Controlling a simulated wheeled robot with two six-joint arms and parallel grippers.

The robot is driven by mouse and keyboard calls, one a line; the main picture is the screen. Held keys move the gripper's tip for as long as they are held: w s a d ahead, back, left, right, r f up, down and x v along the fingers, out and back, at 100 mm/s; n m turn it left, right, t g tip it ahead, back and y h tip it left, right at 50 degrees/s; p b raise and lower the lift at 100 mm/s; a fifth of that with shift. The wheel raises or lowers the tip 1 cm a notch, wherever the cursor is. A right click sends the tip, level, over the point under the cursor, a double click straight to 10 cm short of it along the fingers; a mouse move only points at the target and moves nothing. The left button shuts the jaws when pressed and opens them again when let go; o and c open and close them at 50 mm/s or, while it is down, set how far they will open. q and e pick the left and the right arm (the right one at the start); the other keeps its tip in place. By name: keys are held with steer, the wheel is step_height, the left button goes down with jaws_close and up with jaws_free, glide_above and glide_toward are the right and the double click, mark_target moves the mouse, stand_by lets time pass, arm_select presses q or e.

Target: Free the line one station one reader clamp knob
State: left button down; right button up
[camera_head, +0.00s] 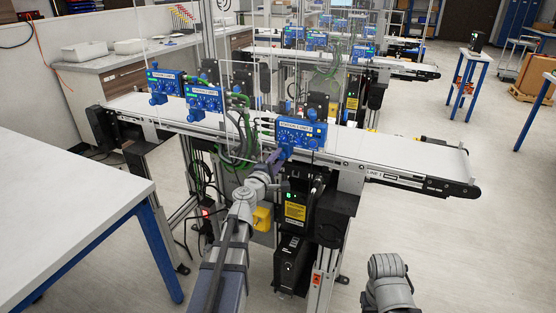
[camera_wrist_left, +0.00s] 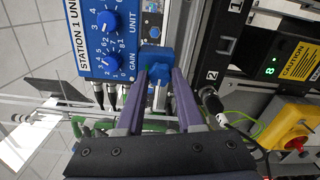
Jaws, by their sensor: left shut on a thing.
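The station 1 unit, a blue box with a white label, dials and sockets (camera_head: 301,131), hangs at the near conveyor's front side. That conveyor carries a "LINE 1" label. In the left wrist view the unit's panel (camera_wrist_left: 108,38) fills the upper left, with two blue dials. Beside it is a blue clamp knob (camera_wrist_left: 155,56). My left gripper (camera_wrist_left: 161,84) has its two purple fingers on either side of the knob and is shut on it. In the head view the left gripper (camera_head: 276,158) is just below the unit's left part, and the knob is mostly hidden.
Two more blue units (camera_head: 204,98) (camera_head: 164,82) stand farther left along the belt. A yellow box with a red button (camera_wrist_left: 294,141) and black boxes are beside the gripper. Cables hang close by.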

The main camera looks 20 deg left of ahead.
arm_select(q)
steer(key=shift+n, duration=1.1)
steer(key=c, duration=0.5)
jaws_free()
steer(key=shift+c, duration=0.2)
steer(key=s, duration=0.7)
steer(key=shift+s, duration=0.4)
